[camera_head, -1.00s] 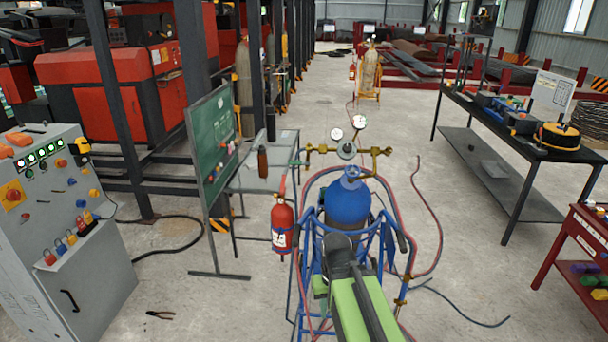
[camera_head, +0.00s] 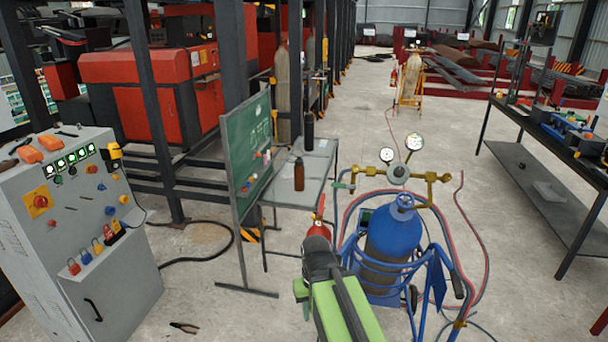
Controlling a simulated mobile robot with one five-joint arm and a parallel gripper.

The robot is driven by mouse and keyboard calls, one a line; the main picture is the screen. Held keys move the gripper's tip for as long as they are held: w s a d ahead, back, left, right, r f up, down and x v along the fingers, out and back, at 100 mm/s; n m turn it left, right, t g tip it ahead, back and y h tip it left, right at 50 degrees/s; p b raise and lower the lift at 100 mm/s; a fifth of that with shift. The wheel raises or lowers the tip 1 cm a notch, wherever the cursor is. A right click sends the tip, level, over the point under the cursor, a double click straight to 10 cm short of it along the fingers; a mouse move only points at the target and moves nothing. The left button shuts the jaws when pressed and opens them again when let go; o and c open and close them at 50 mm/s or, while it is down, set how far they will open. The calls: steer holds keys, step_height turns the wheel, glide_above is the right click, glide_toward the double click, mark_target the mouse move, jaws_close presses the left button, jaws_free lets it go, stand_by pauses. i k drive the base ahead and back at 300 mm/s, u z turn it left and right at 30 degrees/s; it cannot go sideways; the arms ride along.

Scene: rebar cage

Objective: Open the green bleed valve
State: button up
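A blue gas cylinder (camera_head: 392,240) stands in a blue wheeled cart, with a brass manifold (camera_head: 425,180) and two gauges on top. A small green fitting (camera_head: 343,186) shows at the manifold's left end; it may be the green bleed valve, but it is too small to tell its position. My green and dark arm reaches up from the bottom. My gripper (camera_head: 318,248) is at its dark far end, left of the cylinder and lower in the picture than the green fitting.
A green chalkboard (camera_head: 247,150) and a grey table (camera_head: 318,170) with bottles stand left of the cart. Red and blue hoses (camera_head: 482,265) hang at right. A grey control cabinet (camera_head: 85,230) stands at left.

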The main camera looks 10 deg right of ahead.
mark_target(344, 186)
steer(key=u, duration=0.5)
steer(key=i, duration=1.1)
steer(key=u, duration=0.5)
